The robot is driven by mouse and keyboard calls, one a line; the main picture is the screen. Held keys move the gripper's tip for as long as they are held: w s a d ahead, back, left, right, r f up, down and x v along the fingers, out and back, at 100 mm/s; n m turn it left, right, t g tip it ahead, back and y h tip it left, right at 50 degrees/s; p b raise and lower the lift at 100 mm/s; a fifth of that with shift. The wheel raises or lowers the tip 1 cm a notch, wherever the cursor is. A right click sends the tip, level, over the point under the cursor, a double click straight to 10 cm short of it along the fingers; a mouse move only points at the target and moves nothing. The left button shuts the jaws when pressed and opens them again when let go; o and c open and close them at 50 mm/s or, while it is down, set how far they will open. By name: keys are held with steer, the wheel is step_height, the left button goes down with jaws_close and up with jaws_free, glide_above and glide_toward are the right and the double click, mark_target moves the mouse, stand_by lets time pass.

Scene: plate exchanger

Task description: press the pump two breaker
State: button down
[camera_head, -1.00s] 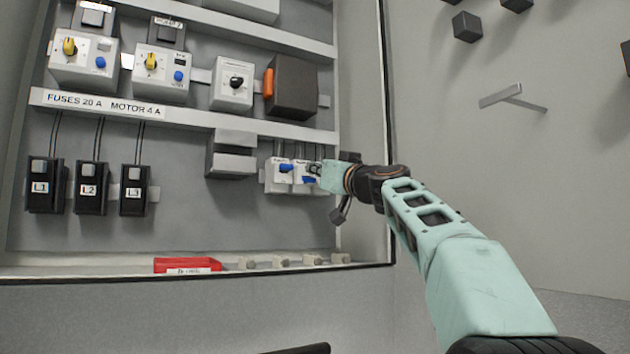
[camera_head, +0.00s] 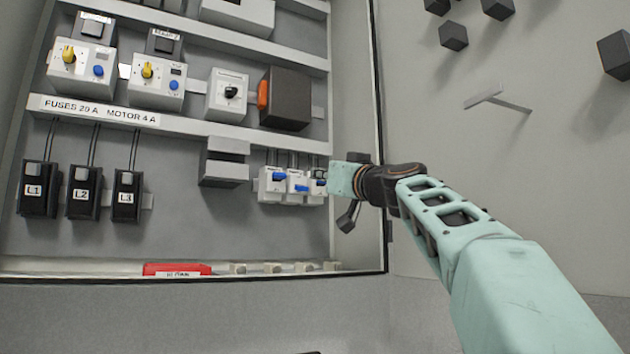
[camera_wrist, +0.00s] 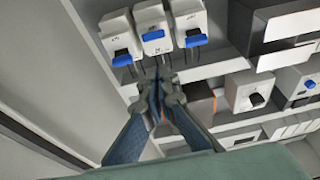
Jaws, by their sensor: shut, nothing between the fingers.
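Three small white breakers with blue levers sit side by side low in the cabinet: the left breaker (camera_head: 271,190), the middle breaker (camera_head: 296,191) and the right breaker (camera_head: 315,193). The middle lever sits lower than the left one. The wrist view shows them upside down: the left breaker (camera_wrist: 190,20), the middle breaker (camera_wrist: 152,20) and the right breaker (camera_wrist: 117,35). Their labels are too small to read, so I cannot tell which is pump two. My gripper (camera_wrist: 160,76) is shut and empty, just beside the breakers; contact is unclear. Its fingertips are hidden in the head view.
A dark box with an orange side (camera_head: 286,98) hangs above the breakers, and a grey block (camera_head: 224,162) is at their left. Black fuses (camera_head: 84,192) hang farther left. The cabinet's right wall (camera_head: 355,110) stands close to my arm. A red labelled strip (camera_head: 177,270) lies below.

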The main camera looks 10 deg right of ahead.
steer(key=s+f+b, duration=0.1)
steer(key=s+d+f+b, duration=0.1)
steer(key=f, duration=0.1)
steer(key=shift+s, duration=0.4)
